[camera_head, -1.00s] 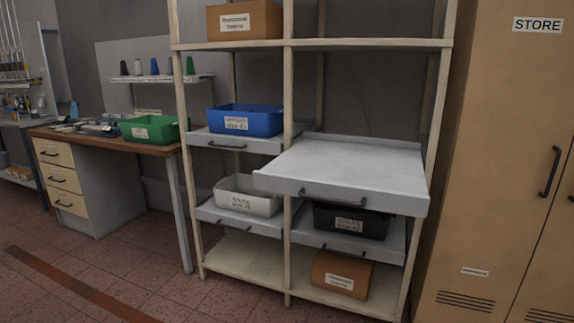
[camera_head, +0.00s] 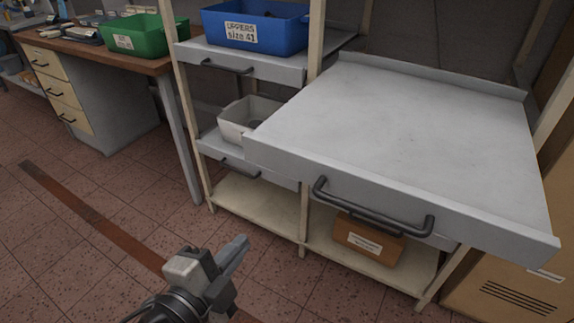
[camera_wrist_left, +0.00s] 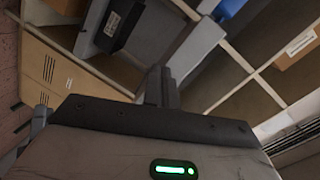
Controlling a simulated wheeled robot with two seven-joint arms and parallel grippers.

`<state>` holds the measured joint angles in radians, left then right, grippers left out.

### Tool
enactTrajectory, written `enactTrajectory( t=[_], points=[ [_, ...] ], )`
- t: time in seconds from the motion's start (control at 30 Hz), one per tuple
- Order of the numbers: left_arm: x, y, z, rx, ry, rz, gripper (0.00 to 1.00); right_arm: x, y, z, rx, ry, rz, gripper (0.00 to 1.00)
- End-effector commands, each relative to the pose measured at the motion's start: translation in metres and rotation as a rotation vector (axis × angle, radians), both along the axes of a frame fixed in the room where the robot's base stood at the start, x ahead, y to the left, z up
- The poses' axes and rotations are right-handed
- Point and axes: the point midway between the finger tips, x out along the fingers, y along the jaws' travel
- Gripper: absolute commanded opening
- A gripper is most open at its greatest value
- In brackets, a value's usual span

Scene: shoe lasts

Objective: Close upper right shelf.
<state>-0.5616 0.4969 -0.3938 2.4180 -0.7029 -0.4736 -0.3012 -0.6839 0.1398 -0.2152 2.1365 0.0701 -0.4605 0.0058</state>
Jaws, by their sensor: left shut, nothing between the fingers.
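The upper right shelf (camera_head: 430,110) is a grey, empty pull-out tray. It sticks out of the rack toward me, with a dark bar handle (camera_head: 372,210) on its front face. My left gripper (camera_head: 236,248) is shut and empty. In the head view it appears below and left of the handle, over the floor, and apart from the shelf. In the left wrist view its dark fingers (camera_wrist_left: 160,88) point at the rack. My right gripper is in neither current view.
A blue bin (camera_head: 255,28) stands on the upper left shelf and a white bin (camera_head: 240,118) on the one below. A cardboard box (camera_head: 368,240) sits at the bottom right. A workbench with a green bin (camera_head: 133,38) is at left. The tiled floor in front is clear.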

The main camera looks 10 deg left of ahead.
Motion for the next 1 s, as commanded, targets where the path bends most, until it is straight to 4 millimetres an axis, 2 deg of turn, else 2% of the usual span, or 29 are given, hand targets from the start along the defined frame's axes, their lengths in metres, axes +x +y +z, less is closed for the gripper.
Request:
enactTrajectory(
  t=[0.03, 0.1, 0.23, 0.47, 0.8, 1.0],
  points=[
    [-0.001, -0.003, 0.021, 0.108, -0.091, -0.037, 0.0, -0.001, 0.0, -0.001, -0.001, 0.003, 0.0, 0.51],
    [-0.003, -0.006, 0.04, 0.217, -0.184, -0.066, 0.0, -0.001, 0.0, -0.001, -0.001, 0.004, 0.0, 0.51],
    [-0.004, -0.01, 0.059, 0.316, -0.273, -0.086, 0.0, -0.001, 0.0, 0.0, -0.002, 0.004, 0.001, 0.51],
    [0.02, -0.017, 0.063, 0.326, -0.285, -0.084, 0.0, -0.001, -0.001, 0.007, -0.013, 0.005, 0.002, 0.51],
    [0.085, -0.038, 0.063, 0.323, -0.282, -0.083, 0.0, -0.003, -0.005, 0.012, -0.052, 0.021, 0.012, 0.51],
    [0.114, -0.048, 0.061, 0.323, -0.278, -0.084, 0.0, -0.003, -0.007, 0.011, -0.069, 0.027, 0.018, 0.51]
  ],
)
